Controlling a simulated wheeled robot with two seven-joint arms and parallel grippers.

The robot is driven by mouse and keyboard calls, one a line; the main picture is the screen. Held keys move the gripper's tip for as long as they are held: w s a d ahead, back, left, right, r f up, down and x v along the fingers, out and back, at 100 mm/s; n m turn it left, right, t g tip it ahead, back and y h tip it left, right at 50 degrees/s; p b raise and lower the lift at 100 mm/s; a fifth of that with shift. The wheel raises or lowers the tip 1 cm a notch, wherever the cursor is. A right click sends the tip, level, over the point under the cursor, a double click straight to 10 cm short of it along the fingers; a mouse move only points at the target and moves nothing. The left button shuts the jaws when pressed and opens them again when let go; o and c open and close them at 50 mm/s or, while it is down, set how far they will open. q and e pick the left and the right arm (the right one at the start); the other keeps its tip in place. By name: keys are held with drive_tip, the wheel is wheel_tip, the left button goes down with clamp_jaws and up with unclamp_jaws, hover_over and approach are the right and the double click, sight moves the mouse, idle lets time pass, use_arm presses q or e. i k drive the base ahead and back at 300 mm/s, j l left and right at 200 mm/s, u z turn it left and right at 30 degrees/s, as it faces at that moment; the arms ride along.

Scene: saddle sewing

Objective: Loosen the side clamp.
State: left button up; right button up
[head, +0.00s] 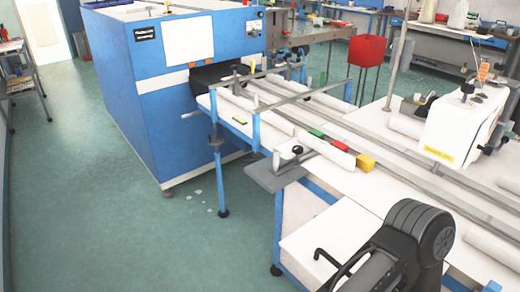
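A small clamp-like fitting with a black knob (297,150) sits at the left edge of the white worktable (312,207), above a flat grey plate (276,174). It is the likeliest side clamp, but it is too small to tell how tight it is or where its moving part lies.
A blue machine (165,110) stands at the back left. A white sewing head (455,125) stands on the right. Green floor (110,230) is clear at the left.

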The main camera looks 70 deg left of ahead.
sight(298, 151)
drive_tip(key=u, duration=0.45)
drive_tip(key=l+u, duration=0.1)
drive_tip(key=u, duration=0.35)
drive_tip(key=k+u, duration=0.1)
drive_tip(key=u, duration=1.2)
drive_tip(key=z, duration=1.15)
drive_tip(key=j+z, duration=0.95)
drive_tip(key=k+j+z, duration=0.2)
drive_tip(key=j+z, duration=0.3)
drive_tip(key=k+j, duration=0.15)
drive_tip(key=j, duration=0.2)
drive_tip(key=k+j, duration=0.1)
drive_tip(key=j, duration=0.3)
drive_tip(key=k+j+z, duration=0.1)
drive_tip(key=j, duration=0.25)
drive_tip(key=k+j, duration=0.2)
drive_tip(key=j, duration=0.15)
